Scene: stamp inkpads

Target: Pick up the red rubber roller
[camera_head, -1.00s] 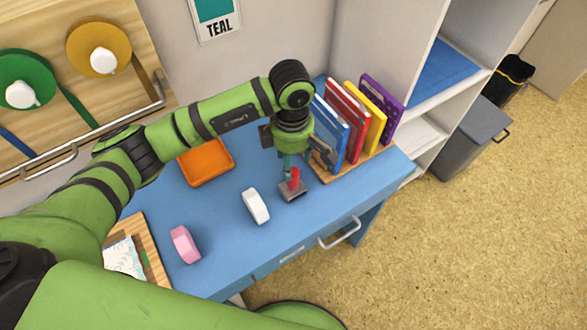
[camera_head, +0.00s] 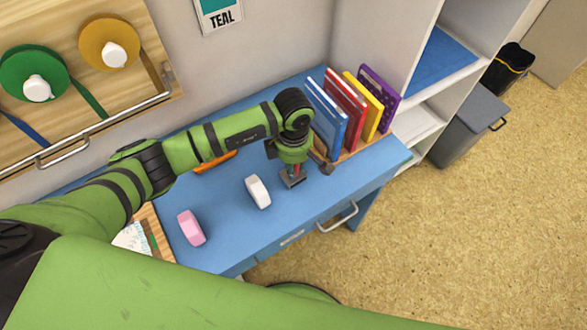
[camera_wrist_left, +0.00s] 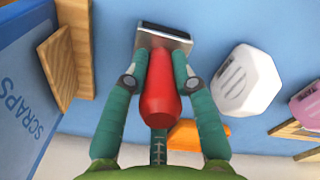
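The red rubber roller stands upright on the blue desk, its grey metal base (camera_head: 291,181) low on the desktop below my left gripper (camera_head: 295,165). In the left wrist view its red handle (camera_wrist_left: 160,95) points toward the camera. The teal fingers of my left gripper (camera_wrist_left: 161,65) lie on both sides of the handle, close above the metal base (camera_wrist_left: 167,32), and appear to press on it. The base still seems to rest on the desk. My right gripper is not in view.
A white object (camera_head: 257,191) stands close left of the roller, with a pink one (camera_head: 191,228) farther left. An orange tray (camera_head: 214,162) lies behind my arm. Upright books (camera_head: 327,114) in a wooden rack are close on the right. The desk's front edge is near.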

